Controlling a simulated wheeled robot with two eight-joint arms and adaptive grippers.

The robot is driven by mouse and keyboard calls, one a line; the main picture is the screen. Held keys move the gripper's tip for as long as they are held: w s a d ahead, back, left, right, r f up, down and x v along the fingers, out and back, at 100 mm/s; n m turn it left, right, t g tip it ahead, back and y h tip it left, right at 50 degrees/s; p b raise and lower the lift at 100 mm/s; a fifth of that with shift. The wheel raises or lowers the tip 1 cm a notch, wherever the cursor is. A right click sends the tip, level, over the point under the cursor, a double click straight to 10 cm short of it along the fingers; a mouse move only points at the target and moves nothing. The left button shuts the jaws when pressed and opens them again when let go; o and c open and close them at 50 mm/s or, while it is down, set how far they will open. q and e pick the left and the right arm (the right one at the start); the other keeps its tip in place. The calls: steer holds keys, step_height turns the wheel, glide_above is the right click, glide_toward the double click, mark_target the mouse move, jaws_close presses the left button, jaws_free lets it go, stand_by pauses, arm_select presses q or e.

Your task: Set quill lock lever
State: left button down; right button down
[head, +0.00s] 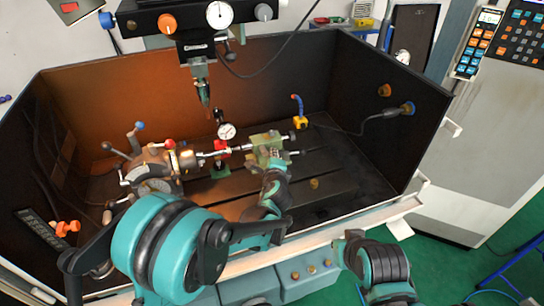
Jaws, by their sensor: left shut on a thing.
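The tailstock (267,143), a pale green block with metal rods, stands on the machine table inside the dark enclosure. My left gripper (273,160) reaches it from the front and is shut at its near side. The quill lock lever is mostly hidden by the gripper, and its angle cannot be read. The indexing chuck (152,172), with several ball-ended handles, stands to the left. A shaft with a red clamp (221,147) lies between chuck and tailstock. My right arm shows at the lower right, but its gripper cannot be made out.
A dial gauge (226,131) stands behind the shaft. The spindle head (201,45) hangs above it with a tool pointing down. A yellow block with a blue hose (300,121) sits right of the tailstock.

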arm_select(q)
steer(key=shift+d, duration=0.15)
steer(key=c, duration=1.6)
jaws_free()
steer(key=shift+d, duration=0.1)
steer(key=shift+s, duration=0.2)
steer(key=v, duration=1.1)
steer(key=shift+s+r, duration=0.1)
steer(key=shift+s, duration=0.2)
